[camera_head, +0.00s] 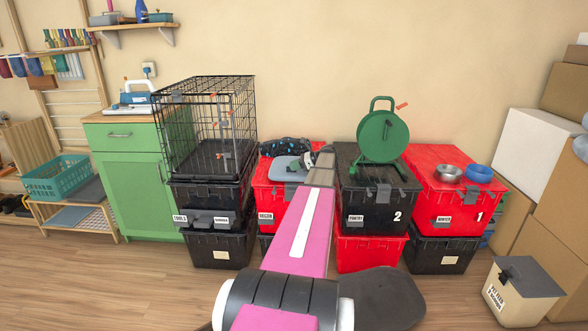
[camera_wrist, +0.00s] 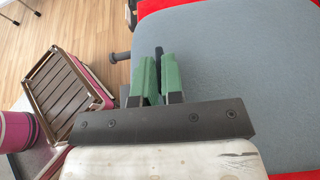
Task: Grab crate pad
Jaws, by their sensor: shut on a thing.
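The crate pad is a flat grey-blue slab (camera_head: 286,169) lying on a red tote lid in the middle of the row. In the wrist view the pad (camera_wrist: 235,60) fills the right side, with red lid showing beyond its edges. My gripper (camera_wrist: 157,75) has green fingers, close together at the pad's left edge, with a narrow dark piece between them. The fingers are shut on the pad's edge; their exact contact is partly hidden.
A wire crate (camera_head: 207,125) stands on black totes to the left. A green cable reel (camera_head: 383,137) stands on the black tote to the right. A dark blue patterned item (camera_head: 287,146) lies behind the pad. Metal and blue bowls (camera_head: 479,174) sit on the far-right red tote.

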